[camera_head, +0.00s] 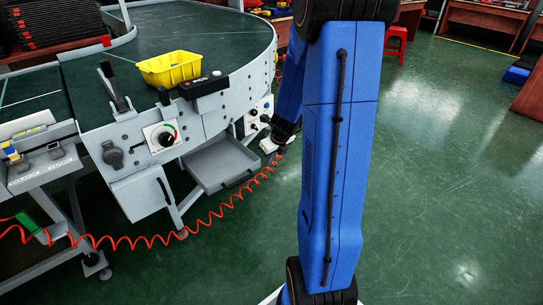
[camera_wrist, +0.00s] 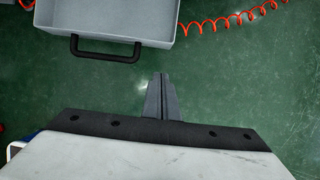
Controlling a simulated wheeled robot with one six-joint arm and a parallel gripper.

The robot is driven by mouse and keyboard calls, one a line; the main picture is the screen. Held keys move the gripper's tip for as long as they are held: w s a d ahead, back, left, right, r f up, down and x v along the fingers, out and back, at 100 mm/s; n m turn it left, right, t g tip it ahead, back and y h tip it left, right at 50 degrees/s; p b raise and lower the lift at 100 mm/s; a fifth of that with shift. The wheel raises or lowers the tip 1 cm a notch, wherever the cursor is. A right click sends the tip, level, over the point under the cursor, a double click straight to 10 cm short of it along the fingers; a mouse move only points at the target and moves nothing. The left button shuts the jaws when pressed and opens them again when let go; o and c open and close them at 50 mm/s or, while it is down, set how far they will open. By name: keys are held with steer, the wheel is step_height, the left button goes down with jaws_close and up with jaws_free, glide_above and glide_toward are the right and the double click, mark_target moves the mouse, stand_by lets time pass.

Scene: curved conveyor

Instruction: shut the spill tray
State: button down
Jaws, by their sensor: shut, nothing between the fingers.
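The spill tray (camera_head: 218,166) is a shallow grey drawer under the curved conveyor. It stands pulled out, and its inside looks empty. Its black handle (camera_head: 238,179) is on the front face. In the wrist view the tray (camera_wrist: 120,22) is at the top left with its black handle (camera_wrist: 105,51) toward me. My gripper (camera_wrist: 161,78) is shut and empty. In that view it is below and right of the handle, apart from it, over the green floor. In the head view my blue arm covers part of the scene, and the fingertips cannot be made out.
A coiled orange hose (camera_head: 205,211) hangs below and beside the tray. A grey cabinet door (camera_head: 141,194) is left of the tray. A yellow bin (camera_head: 170,69) stands on the conveyor.

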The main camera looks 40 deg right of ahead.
steer(key=w+f, duration=0.3)
steer(key=w, duration=0.2)
steer(key=shift+w+a+f, duration=0.15)
stand_by(0.5)
